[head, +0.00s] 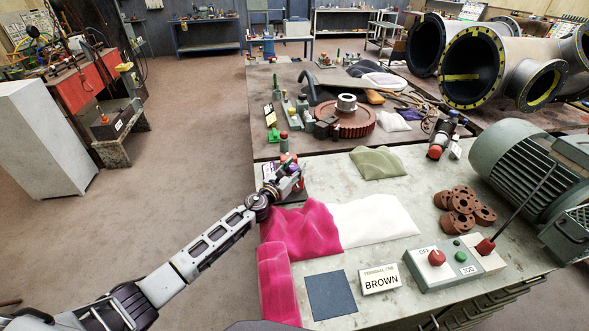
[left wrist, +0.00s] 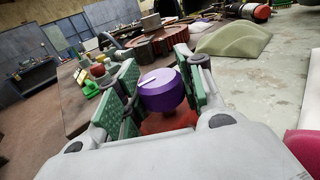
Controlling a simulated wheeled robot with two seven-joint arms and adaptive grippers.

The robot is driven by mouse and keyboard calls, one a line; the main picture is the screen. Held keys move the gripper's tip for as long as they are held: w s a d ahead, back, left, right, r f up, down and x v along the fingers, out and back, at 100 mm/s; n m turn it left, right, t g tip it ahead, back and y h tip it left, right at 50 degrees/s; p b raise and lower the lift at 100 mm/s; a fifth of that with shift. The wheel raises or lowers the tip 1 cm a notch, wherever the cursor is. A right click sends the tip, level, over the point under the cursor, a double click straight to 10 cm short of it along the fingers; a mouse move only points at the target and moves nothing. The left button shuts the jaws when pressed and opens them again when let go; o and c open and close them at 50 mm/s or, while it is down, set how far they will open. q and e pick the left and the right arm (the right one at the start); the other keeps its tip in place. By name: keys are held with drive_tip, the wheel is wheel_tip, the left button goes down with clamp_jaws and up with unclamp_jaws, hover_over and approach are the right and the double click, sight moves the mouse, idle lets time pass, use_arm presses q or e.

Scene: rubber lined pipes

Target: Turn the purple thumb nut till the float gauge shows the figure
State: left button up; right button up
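The purple thumb nut (left wrist: 161,90) shows in the left wrist view as a short round knob with a pale line on its top. It stands over a red part (left wrist: 166,122). My left gripper (left wrist: 158,82) has its two green pads on either side of the nut. A small gap shows at the left pad; contact at the right pad is unclear. In the head view my left gripper (head: 284,180) is at the bench's left edge and mostly hides the nut. I cannot make out the float gauge or its figure. My right gripper is out of view.
A magenta cloth (head: 300,228) and a white cloth (head: 375,222) lie near my left gripper. A BROWN sign (head: 380,280), a switch box (head: 440,268), brown flanged parts (head: 462,208) and a green motor (head: 520,155) are to the right.

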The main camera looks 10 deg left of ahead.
use_arm(q)
drive_tip(key=shift+c, duration=0.9)
drive_tip(key=shift+y, duration=0.3)
drive_tip(key=shift+n+t+y+p, duration=0.3)
drive_tip(key=shift+n+y+p, duration=0.6)
drive_tip(key=shift+y, duration=0.2)
drive_tip(key=shift+d+n+y+p, duration=0.1)
drive_tip(key=shift+n+y+p, duration=0.25)
drive_tip(key=shift+n+y, duration=1.05)
drive_tip(key=shift+y, duration=0.8)
drive_tip(key=n+y, duration=0.1)
drive_tip(key=y, duration=0.1)
drive_tip(key=shift+n+y, duration=0.4)
drive_tip(key=shift+n+g+y+b, duration=0.5)
drive_tip(key=shift+n+y, duration=0.6)
drive_tip(key=shift+y, duration=0.8)
